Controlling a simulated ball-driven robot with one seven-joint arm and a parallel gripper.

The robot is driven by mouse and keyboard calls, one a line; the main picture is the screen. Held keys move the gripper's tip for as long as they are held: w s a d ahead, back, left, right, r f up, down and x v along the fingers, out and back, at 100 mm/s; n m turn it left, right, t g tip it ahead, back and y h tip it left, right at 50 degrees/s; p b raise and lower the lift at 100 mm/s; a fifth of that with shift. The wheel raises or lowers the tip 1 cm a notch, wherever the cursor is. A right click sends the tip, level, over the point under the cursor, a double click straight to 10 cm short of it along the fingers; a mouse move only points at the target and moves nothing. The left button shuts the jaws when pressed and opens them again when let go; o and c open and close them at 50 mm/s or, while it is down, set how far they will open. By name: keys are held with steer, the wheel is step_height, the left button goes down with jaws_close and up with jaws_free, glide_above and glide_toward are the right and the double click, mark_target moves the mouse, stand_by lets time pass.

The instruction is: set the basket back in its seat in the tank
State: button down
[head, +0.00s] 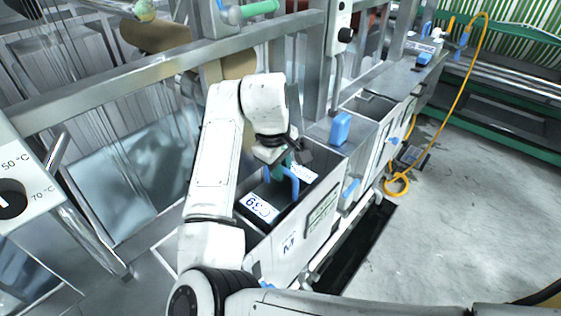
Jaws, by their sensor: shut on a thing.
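My gripper (286,160) is at the front tank, just above its opening, and is shut on the basket's blue handle (290,178). The handle reaches down into the opening. The basket's body is mostly dark and hidden below the gripper, so I cannot tell whether it rests in its seat. The tank (283,248) is a grey metal box with a dark inside. A white label with blue characters (262,207) lies at the near left of the opening.
More tank compartments (372,104) continue toward the back right. A blue block (340,128) stands on the ledge behind the opening. Metal frame bars (150,85) run along the left. A yellow hose (460,75) trails onto the clear grey floor (470,220) at the right.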

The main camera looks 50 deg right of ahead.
steer(key=shift+f+b, duration=1.9)
steer(key=shift+f, duration=3.4)
steer(key=c, duration=0.9)
jaws_free()
steer(key=shift+c, duration=0.2)
step_height(320, 180, up, 11)
steer(key=a, duration=0.2)
steer(key=shift+f, duration=0.2)
steer(key=shift+s, duration=0.1)
